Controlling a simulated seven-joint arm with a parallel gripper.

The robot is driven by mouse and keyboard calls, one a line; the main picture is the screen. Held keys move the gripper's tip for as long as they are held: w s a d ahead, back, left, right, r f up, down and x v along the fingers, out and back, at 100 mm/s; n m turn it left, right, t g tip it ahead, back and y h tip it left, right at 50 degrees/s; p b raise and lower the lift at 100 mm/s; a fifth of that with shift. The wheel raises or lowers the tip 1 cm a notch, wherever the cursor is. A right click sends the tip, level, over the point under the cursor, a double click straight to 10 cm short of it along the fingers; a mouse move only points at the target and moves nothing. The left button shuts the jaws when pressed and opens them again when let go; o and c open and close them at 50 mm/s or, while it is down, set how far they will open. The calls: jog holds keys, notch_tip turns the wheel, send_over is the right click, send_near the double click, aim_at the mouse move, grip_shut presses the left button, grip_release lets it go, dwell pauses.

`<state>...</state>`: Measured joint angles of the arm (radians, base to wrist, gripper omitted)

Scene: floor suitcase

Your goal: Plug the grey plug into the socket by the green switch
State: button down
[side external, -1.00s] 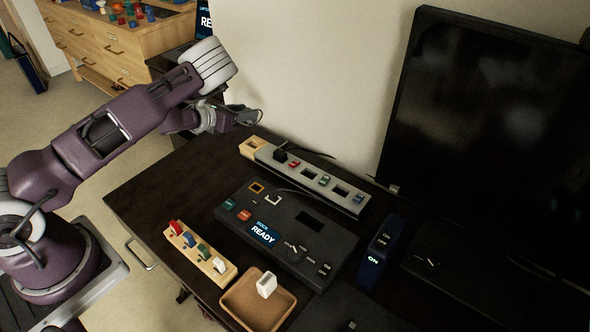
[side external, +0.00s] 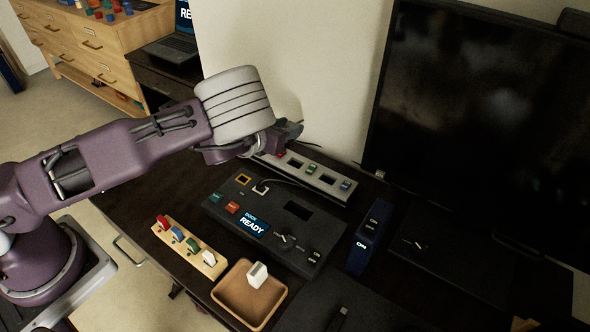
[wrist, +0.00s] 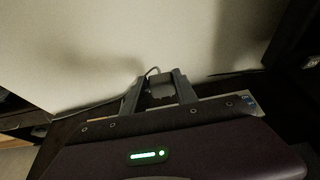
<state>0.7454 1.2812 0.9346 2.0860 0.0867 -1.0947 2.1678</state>
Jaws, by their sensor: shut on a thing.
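A grey power strip (side external: 340,190) lies at the back of the desk along the wall. Its green switch (side external: 311,168) sits between dark sockets, with a blue switch (side external: 345,185) to its right and a red switch partly hidden by my gripper at its left. My gripper (side external: 291,130) is above the strip's left part. In the wrist view, my gripper's fingers (wrist: 158,96) are shut on the grey plug (wrist: 160,89), and a thin cable rises behind it. The plug cannot be made out in the side view. The wrist body hides most of the strip in the wrist view.
A black dock box (side external: 270,220) reading READY is in front of the strip. A wooden block with coloured switches (side external: 190,246), a brown tray (side external: 250,298) holding a white piece and a blue device (side external: 370,240) are nearby. The wall and monitor (side external: 480,130) bound the back.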

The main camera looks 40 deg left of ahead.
aim_at(291, 168)
jog(key=f, duration=0.3)
jog(key=d+f, duration=0.1)
jog(key=f, duration=0.6)
jog(key=shift+s+d, duration=0.2)
jog(key=shift+s, duration=0.05)
